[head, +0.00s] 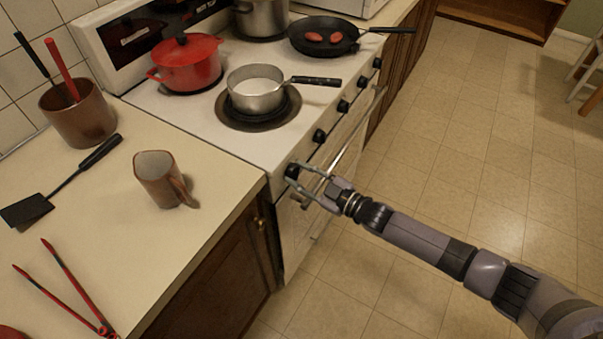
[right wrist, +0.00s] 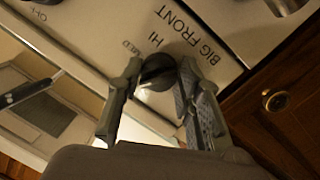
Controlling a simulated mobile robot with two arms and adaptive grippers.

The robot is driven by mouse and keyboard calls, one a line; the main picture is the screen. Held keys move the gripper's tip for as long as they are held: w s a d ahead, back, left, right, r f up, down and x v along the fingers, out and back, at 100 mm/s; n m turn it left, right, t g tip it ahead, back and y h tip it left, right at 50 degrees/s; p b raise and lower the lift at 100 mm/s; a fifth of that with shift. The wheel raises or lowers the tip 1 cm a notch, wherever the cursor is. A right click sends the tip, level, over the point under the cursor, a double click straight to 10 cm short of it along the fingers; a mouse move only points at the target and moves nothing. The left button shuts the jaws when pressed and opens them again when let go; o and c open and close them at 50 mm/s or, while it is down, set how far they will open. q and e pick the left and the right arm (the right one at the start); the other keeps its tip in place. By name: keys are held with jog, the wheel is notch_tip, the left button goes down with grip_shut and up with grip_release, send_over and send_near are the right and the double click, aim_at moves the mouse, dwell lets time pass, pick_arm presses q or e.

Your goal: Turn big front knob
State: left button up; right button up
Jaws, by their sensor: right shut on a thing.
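The big front knob (right wrist: 157,72) is black and sits on the white stove front, beside the printed words "BIG FRONT", "HI" and "MED" in the right wrist view. In the head view the same knob (head: 292,171) is the nearest one on the stove's front edge. My right gripper (head: 302,182) reaches it from the right. In the right wrist view the fingers of my right gripper (right wrist: 156,78) are on both sides of the knob and shut on it. The knob's pointer ridge is partly hidden. My left gripper is in neither view.
More black knobs (head: 319,136) line the stove front, above the oven handle (head: 350,142). A saucepan (head: 256,95), a red pot (head: 186,62) and a skillet (head: 322,36) stand on the stove. A brown mug (head: 158,180) and red tongs (head: 75,290) are on the counter.

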jog(key=m, duration=0.4)
jog(key=shift+g, duration=0.4)
jog(key=m+g, duration=0.1)
jog(key=m, duration=0.4)
jog(key=shift+m, duration=0.3)
jog(key=o, duration=1.2)
jog(key=shift+c, duration=0.2)
jog(key=shift+r, duration=0.1)
